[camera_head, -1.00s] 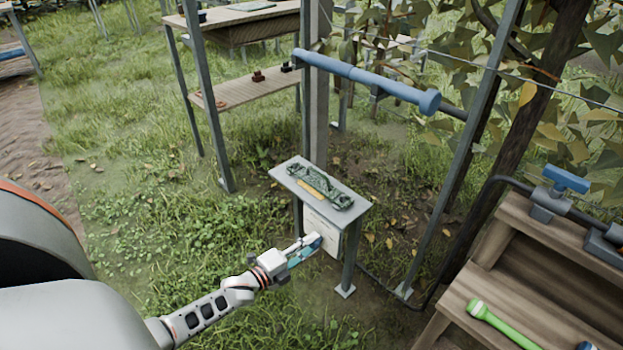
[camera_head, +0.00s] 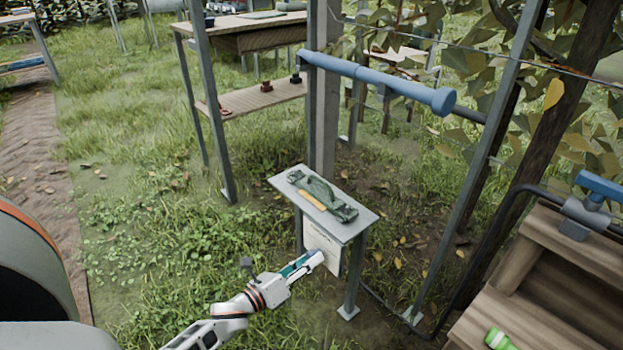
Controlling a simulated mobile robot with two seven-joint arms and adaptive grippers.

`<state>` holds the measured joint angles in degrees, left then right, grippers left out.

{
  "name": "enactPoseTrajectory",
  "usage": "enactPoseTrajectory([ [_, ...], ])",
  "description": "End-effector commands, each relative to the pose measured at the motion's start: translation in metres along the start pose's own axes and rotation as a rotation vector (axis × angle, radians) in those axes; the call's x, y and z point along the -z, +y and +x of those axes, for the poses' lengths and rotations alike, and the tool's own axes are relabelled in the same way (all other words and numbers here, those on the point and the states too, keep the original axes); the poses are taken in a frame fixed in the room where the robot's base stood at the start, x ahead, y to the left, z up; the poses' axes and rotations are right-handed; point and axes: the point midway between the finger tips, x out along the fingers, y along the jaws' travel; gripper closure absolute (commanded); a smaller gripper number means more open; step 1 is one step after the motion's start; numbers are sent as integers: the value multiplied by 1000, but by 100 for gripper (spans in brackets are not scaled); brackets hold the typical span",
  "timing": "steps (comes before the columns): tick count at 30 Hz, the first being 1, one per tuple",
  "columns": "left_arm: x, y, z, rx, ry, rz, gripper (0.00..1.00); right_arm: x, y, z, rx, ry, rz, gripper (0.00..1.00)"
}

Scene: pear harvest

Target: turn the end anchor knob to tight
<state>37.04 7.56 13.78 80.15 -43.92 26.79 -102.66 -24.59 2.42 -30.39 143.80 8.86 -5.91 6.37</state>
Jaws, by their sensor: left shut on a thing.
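My left gripper (camera_head: 306,262) is shut on a thin teal piece (camera_head: 296,264), low in front of the small grey stand. Its fingertips overlap the white sheet (camera_head: 318,240) on the stand's front; I cannot tell if they touch. No part is clearly marked as the end anchor knob. A blue bar (camera_head: 375,77) with a rounded blue end (camera_head: 443,102) runs between the posts above the stand. A blue T-shaped handle (camera_head: 601,188) sits on a dark pipe at the right. I cannot tell which is the knob. My right gripper is out of view.
The grey stand (camera_head: 358,230) carries a dark green tool (camera_head: 322,192) with a yellow strip. Wooden steps (camera_head: 545,262) fill the lower right, with a green-handled item (camera_head: 498,340) partly cut off. Metal posts and a trunk stand behind. Grass at left is open.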

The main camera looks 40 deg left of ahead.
Motion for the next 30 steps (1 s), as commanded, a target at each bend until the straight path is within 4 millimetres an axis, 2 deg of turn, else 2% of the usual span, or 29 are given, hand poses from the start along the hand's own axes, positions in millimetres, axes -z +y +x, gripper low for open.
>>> enactPoseTrajectory([
  [9, 1, 2, -1, -5, -11, 136, 93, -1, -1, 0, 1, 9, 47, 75],
  [26, 0, 2, 0, -5, -14, 171, 93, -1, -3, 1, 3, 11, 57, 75],
  [27, 0, 2, 0, -5, -14, 171, 69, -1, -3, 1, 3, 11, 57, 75],
  [29, 0, 2, 0, -5, -14, 171, 55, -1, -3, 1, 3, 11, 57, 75],
  [30, 0, 2, 0, -5, -14, 170, 55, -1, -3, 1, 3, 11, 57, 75],
])
